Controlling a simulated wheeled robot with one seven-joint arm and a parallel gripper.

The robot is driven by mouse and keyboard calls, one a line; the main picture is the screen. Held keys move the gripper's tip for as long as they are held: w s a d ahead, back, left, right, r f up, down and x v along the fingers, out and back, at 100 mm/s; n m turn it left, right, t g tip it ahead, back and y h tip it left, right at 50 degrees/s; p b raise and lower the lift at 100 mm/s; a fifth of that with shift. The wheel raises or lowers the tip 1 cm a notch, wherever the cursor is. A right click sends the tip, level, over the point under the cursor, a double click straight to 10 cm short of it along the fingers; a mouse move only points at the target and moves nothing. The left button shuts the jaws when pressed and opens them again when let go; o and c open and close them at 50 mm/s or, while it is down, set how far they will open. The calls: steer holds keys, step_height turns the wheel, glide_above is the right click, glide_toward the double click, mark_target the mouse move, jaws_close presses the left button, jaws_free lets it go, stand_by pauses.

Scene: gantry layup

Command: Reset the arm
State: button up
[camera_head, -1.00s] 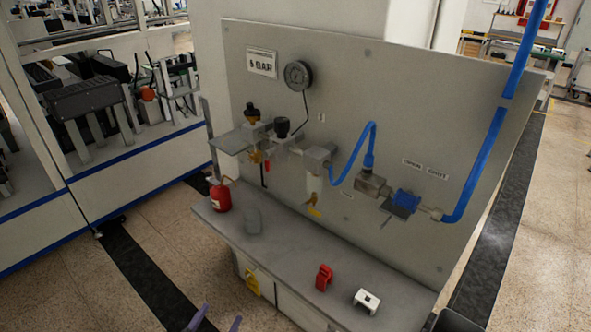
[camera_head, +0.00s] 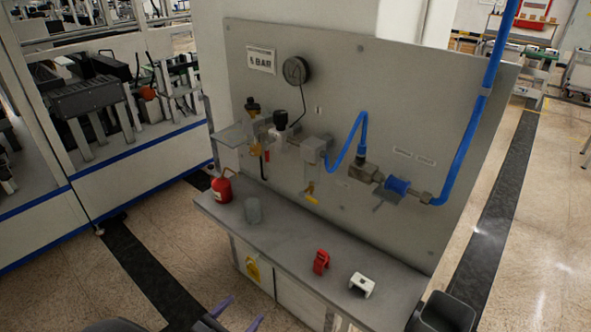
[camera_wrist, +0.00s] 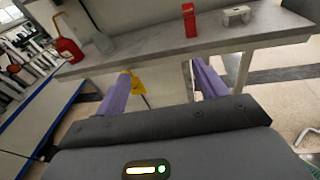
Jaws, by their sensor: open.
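My gripper (camera_head: 236,316) shows at the bottom edge of the head view, with its two purple fingers apart. In the wrist view the gripper (camera_wrist: 160,85) has its fingers spread wide with nothing between them. It is in front of the grey bench (camera_head: 300,262), apart from it. Most of my arm is out of the head view.
A grey panel (camera_head: 440,115) behind the bench bears a gauge (camera_head: 297,70), valves and a blue hose (camera_head: 476,130). A machine frame (camera_head: 130,175) stands at left. The floor between is clear.

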steer(key=s+d+r+m+g, duration=0.1)
steer(key=d+r+m+g, duration=0.1)
steer(key=d+m+g, duration=0.6)
steer(key=d+r+m+g, duration=0.2)
steer(key=d+m+g, duration=0.3)
steer(key=d, duration=0.5)
steer(key=s+d+r+m+t+y, duration=0.1)
steer(key=d+r+m+y, duration=0.7)
steer(key=m, duration=0.8)
steer(key=shift+s+d+r, duration=0.2)
steer(key=shift+s+d, duration=0.45)
steer(key=shift+d, duration=0.5)
